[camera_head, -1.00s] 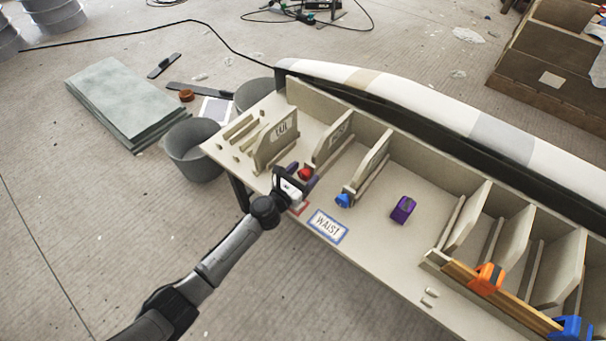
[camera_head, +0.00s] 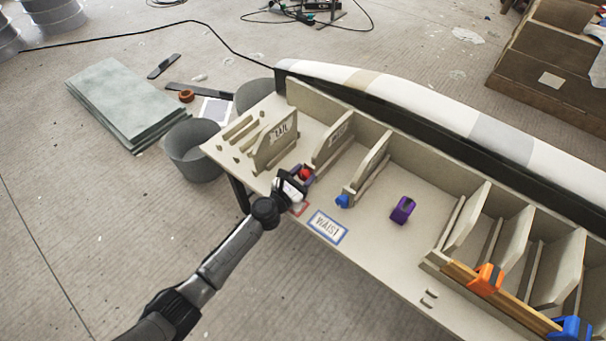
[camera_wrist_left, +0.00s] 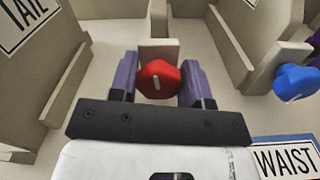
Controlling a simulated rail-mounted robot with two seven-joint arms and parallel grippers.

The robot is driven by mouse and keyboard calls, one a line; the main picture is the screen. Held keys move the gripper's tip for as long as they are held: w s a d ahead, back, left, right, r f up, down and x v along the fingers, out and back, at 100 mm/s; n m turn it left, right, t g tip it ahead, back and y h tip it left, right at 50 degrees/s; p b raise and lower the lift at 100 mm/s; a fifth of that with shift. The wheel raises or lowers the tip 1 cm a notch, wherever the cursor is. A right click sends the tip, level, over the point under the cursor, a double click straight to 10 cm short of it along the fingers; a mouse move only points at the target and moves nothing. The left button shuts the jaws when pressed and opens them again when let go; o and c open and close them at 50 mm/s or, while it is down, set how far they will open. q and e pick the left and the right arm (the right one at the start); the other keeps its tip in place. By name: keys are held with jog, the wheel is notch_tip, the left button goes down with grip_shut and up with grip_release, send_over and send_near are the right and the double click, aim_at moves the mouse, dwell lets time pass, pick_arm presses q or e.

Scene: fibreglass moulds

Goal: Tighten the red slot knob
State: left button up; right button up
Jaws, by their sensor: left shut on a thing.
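My right gripper is not in view.
A blue knob (camera_head: 343,201) sits at the neighbouring slot to the right. A purple clamp (camera_head: 402,210) stands on the bench farther right. A WAIST label (camera_head: 328,227) lies near the front edge, and a board marked TAIL (camera_head: 276,146) stands to the left.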

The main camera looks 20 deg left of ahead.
pick_arm(q)
jog(key=m, duration=0.3)
jog(key=shift+d+f+m, duration=0.1)
jog(key=shift+m, duration=0.3)
jog(key=m+b, duration=0.1)
jog(key=m, duration=0.4)
jog(key=shift+s+d+f, duration=0.1)
jog(key=m+b, duration=0.1)
jog(key=m, duration=0.4)
jog(key=shift+f, duration=0.1)
jog(key=shift+m, duration=1.8)
jog(key=o, duration=0.9)
jog(key=shift+s, duration=0.1)
